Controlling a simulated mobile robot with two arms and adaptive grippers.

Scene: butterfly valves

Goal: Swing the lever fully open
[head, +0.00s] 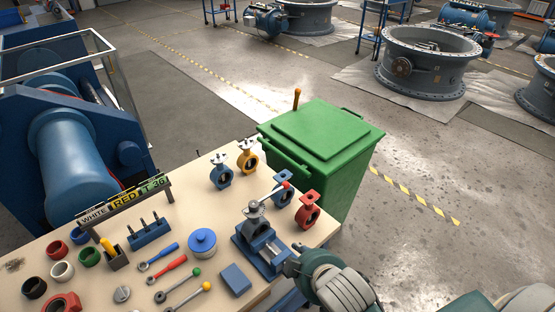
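A blue butterfly valve (257,232) sits in a blue vise (268,259) near the right front edge of the workbench. A lever (270,197) rises from the round metal top of this valve and points up and to the right, with a red tip near the loose blue valve behind. My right gripper (292,264) is low beside the right side of the vise, apart from the lever. Its fingers are small, dark and partly hidden, so I cannot tell their opening. My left gripper is not in view.
Loose blue (221,174), yellow (246,156) and red (308,211) valves stand on the workbench (205,265). Loose levers (182,288), a blue round container (202,243) and a blue block (235,279) lie left of the vise. A green bin (325,150) stands behind the bench.

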